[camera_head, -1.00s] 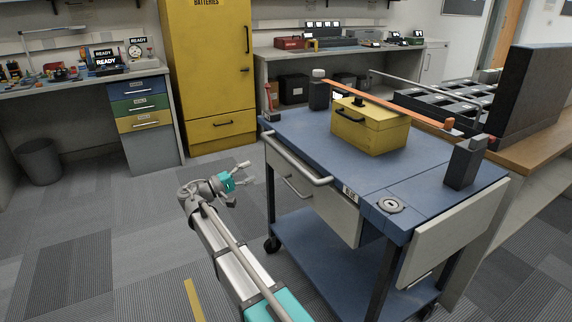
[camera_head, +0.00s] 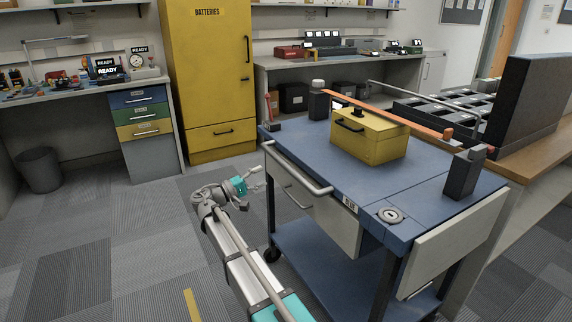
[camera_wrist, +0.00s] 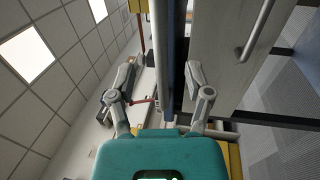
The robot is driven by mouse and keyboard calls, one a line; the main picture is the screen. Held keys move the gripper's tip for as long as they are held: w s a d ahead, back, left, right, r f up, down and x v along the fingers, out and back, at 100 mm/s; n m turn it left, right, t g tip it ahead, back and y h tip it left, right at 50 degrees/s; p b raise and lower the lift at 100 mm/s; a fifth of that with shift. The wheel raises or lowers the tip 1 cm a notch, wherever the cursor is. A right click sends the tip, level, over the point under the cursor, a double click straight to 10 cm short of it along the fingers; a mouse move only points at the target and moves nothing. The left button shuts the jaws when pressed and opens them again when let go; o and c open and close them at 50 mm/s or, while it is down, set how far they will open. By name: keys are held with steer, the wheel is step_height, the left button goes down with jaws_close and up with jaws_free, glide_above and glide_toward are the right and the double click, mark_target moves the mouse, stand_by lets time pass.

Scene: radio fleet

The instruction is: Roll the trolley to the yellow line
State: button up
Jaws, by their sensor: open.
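The trolley (camera_head: 365,186) has a blue top, a blue lower shelf and a grey drawer, and stands right of centre. Its grey push bar (camera_head: 302,177) runs along the near left side. The yellow line (camera_head: 193,304) shows as a short strip on the floor at the bottom, left of my arm. My gripper (camera_head: 254,181) is open and empty, just left of the push bar. In the wrist view my gripper (camera_wrist: 160,95) has its fingers spread, with a grey bar (camera_wrist: 162,45) in line between them. I cannot tell the remaining gap.
A yellow battery cabinet (camera_head: 210,80) and a workbench (camera_head: 80,88) stand behind. A wooden counter (camera_head: 530,155) is close on the right.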

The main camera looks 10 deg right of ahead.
mark_target(286, 165)
steer(key=p+x, duration=0.1)
steer(key=x, duration=0.8)
steer(key=shift+w+d+p, duration=0.1)
steer(key=shift+d+p, duration=0.15)
steer(key=shift+p, duration=0.05)
jaws_close()
steer(key=shift+d, duration=0.1)
